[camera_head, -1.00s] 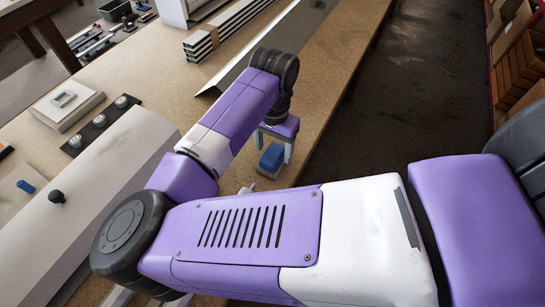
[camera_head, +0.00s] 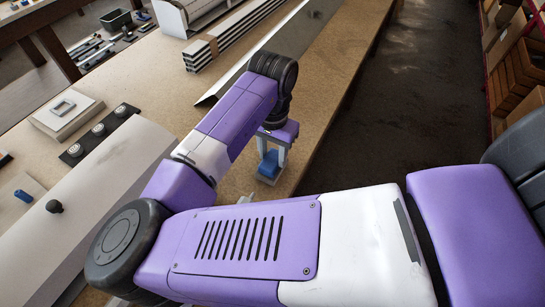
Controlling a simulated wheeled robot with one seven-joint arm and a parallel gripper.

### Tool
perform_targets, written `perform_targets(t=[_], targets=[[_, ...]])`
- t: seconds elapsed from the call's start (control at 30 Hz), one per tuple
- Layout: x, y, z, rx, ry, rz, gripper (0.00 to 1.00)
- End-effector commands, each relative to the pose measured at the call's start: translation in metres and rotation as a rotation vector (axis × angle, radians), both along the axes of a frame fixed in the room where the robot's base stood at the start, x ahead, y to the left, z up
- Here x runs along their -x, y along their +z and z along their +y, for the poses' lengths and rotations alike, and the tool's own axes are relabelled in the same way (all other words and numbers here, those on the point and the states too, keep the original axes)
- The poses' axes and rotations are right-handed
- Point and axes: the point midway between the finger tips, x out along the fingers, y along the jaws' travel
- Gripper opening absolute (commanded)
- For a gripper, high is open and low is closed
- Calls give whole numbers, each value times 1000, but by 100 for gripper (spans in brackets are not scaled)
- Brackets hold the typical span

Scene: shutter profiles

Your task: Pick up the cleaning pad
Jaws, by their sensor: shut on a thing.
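The cleaning pad (camera_head: 269,163) is a small blue block with a pale lower part, seen near the right edge of the wooden workbench (camera_head: 318,123). My gripper (camera_head: 271,166) points down over it, with one pale finger on each side. The gripper is shut on the pad. My purple and white arm hides much of the bench around and below it. I cannot tell from this view whether the pad touches the bench top.
A bent metal sheet (camera_head: 290,42) and a bundle of striped profiles (camera_head: 232,35) lie beyond my gripper. At left are a long pale profile (camera_head: 90,190), a black strip with round knobs (camera_head: 98,130) and a grey box (camera_head: 66,112). Dark floor lies right of the bench.

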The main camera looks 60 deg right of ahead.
Motion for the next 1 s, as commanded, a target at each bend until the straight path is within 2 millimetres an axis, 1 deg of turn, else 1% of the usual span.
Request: perform_targets(t=[0.17,0.27,0.4,0.5,0.6,0.7,0.8,1.0], targets=[[-1,30,-1,2,-1,-4,0],[-1,55,-1,2,-4,-5,0],[-1,97,-1,3,-4,-5,0],[-1,123,0,1,-3,-5,0],[-1,146,-1,1,-2,-3,0],[-1,164,0,1,-2,-4,0],[-1,176,0,0,-1,-2,0],[0,187,0,0,0,-1,0]])
